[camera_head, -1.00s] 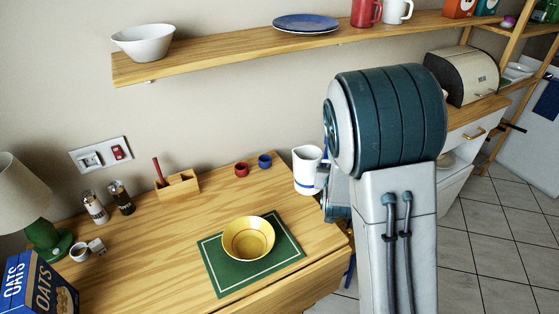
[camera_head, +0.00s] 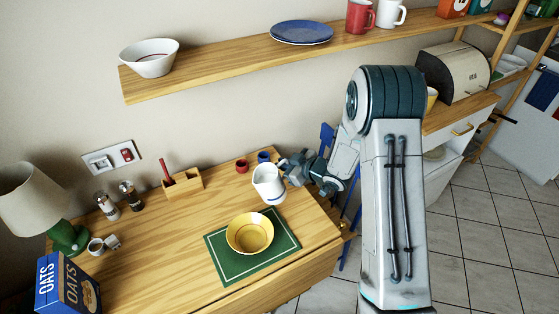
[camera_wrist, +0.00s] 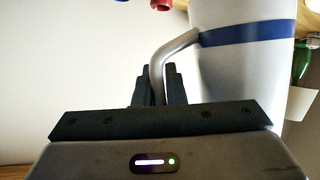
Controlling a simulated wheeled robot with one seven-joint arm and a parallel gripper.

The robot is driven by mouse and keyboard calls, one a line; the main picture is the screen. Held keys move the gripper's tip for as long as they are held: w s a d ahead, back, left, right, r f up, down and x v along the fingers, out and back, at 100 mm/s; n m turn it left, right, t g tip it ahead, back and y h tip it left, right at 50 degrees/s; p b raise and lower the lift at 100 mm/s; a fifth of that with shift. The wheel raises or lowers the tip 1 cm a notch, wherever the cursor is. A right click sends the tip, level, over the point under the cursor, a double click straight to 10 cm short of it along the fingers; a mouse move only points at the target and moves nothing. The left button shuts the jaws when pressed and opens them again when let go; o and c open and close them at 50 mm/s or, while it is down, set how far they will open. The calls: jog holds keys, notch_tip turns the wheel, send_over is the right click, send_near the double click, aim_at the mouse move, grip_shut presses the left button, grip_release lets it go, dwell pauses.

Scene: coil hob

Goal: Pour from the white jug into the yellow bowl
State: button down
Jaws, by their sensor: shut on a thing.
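The white jug (camera_head: 268,184) has a blue band and is above the table, just behind and right of the yellow bowl. It looks slightly tilted toward the bowl. My gripper (camera_head: 285,172) comes from the right and is shut on the jug's handle; in the wrist view the fingers (camera_wrist: 158,88) close around the handle beside the jug's body (camera_wrist: 240,65). The yellow bowl (camera_head: 250,234) stands upright on the green mat (camera_head: 227,265). The jug's inside cannot be made out. No stream shows from its spout.
A red cup (camera_head: 242,166) and a blue cup (camera_head: 264,157) stand behind the jug. A wooden caddy (camera_head: 183,184), two grinders (camera_head: 108,206), a lamp (camera_head: 68,236) and an oats box (camera_head: 66,285) are on the left. A wooden shelf (camera_head: 220,67) runs above. The table between caddy and mat is clear.

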aim_at(274, 170)
jog(key=shift+s+a+r+n+g+y+p, duration=0.1)
jog(key=shift+s+a+n+g+y+p, duration=0.35)
jog(key=shift+n, duration=0.3)
jog(key=shift+s+a+r+n+g+y+p, duration=0.15)
jog(key=shift+s+n+g+y+p, duration=0.1)
jog(key=shift+s+n+g, duration=0.4)
jog(key=shift+s+a+n+t+b, duration=0.3)
jog(key=shift+n+b, duration=0.1)
jog(key=shift+b, duration=0.5)
jog(key=b, duration=0.1)
jog(key=s+n+b, duration=0.1)
jog(key=shift+a+r+t+h+b, duration=0.3)
jog(key=shift+a+r+b, duration=0.05)
jog(key=shift+b, duration=0.05)
jog(key=shift+s+a+r+n+b, duration=0.25)
jog(key=shift+s+n+b, duration=0.1)
jog(key=shift+b, duration=0.3)
jog(key=shift+d+r, duration=0.1)
jog(key=shift+r, duration=0.1)
jog(key=shift+f, duration=0.2)
jog(key=shift+s, duration=0.1)
jog(key=shift+r+t+b, duration=0.2)
jog(key=shift+t+b, duration=0.1)
jog(key=shift+b, duration=0.2)
jog(key=shift+s+r+n+h+b, duration=0.1)
jog(key=shift+r+n+h+b, duration=0.2)
jog(key=shift+b, duration=0.1)
